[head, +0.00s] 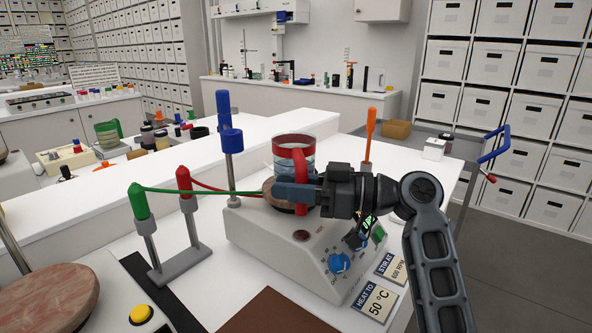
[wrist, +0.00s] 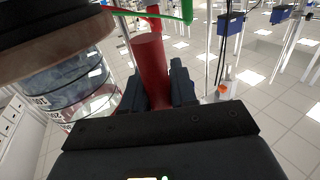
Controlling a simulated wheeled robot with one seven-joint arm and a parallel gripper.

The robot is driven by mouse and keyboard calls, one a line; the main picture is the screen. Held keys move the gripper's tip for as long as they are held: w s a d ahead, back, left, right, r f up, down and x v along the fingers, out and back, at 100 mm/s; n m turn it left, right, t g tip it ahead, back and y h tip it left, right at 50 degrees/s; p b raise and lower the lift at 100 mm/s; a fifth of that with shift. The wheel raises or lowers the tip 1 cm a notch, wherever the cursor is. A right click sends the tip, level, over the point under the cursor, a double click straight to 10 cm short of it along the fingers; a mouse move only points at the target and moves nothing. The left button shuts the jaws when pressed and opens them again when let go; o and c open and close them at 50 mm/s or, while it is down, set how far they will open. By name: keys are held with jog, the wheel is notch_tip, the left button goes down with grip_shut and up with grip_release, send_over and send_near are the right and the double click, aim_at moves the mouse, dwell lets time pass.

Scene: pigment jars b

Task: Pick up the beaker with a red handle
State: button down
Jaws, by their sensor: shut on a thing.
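The beaker (head: 294,150) is clear glass with a red rim band and a red handle (head: 300,168). In the head view it is at the round plate (head: 272,192) on top of the white hotplate stirrer (head: 270,240); I cannot tell whether it touches the plate. My gripper (head: 300,195) reaches in from the right and is shut on the red handle. In the wrist view the red handle (wrist: 150,65) stands between the dark fingers (wrist: 165,88), with the beaker's marked glass (wrist: 80,95) to the left.
A stand with green (head: 138,202) and red (head: 185,183) holders and cables is left of the stirrer. A blue clamp rod (head: 229,125) stands close behind it, and an orange-topped rod (head: 370,135) stands to the right.

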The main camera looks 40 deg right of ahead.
jog(key=shift+r, duration=0.15)
jog(key=s+d+r+p, duration=0.1)
jog(key=s+d+r, duration=0.2)
jog(key=r, duration=0.5)
jog(key=s+d+r+p, duration=0.1)
jog(key=s+d+r, duration=0.3)
jog(key=d+r, duration=0.2)
jog(key=shift+s+r, duration=0.3)
jog(key=shift+r, duration=1.1)
jog(key=shift+r, duration=0.15)
